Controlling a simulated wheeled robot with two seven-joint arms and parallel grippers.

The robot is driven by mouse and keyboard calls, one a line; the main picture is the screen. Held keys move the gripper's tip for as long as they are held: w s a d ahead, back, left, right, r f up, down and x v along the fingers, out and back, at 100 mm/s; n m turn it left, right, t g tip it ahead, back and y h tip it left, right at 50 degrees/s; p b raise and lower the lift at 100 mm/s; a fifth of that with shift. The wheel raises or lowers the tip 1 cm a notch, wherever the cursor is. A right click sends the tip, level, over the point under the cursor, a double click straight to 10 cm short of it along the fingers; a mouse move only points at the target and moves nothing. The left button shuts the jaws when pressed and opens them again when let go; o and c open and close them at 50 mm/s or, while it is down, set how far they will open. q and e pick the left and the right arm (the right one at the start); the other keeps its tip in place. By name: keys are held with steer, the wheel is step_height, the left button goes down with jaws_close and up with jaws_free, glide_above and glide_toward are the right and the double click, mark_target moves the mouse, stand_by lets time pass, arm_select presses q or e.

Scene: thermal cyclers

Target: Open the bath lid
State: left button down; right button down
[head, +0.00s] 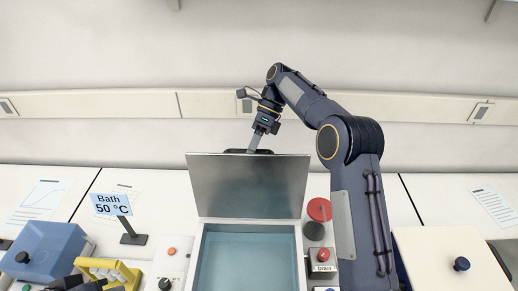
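The bath (247,262) is at the bottom centre, with blue water visible inside. Its grey metal lid (248,186) stands raised, roughly upright, at the back edge of the bath. A dark handle (236,151) shows just above the lid's top edge, on the far side. My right gripper (254,143) reaches down to this handle; its fingers are seen edge-on, and their grip is partly hidden behind the lid. A dark part at the lower left (70,283), likely my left gripper, is cut off by the frame edge.
Left of the bath are a "Bath 50 °C" sign (111,204), a yellow rack (108,268) and a blue box (43,250). Right of it are a red round object (319,209) and a red Drain button (322,255). A cream lidded box (447,259) stands farther right.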

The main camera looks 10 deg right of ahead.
steer(key=shift+d+f, duration=0.2)
steer(key=shift+f, duration=0.4)
steer(key=c, duration=1.6)
jaws_free()
steer(key=shift+c, duration=0.2)
steer(key=o, duration=0.4)
steer(key=shift+w, duration=0.1)
steer(key=shift+r, duration=0.25)
steer(key=shift+a, duration=0.1)
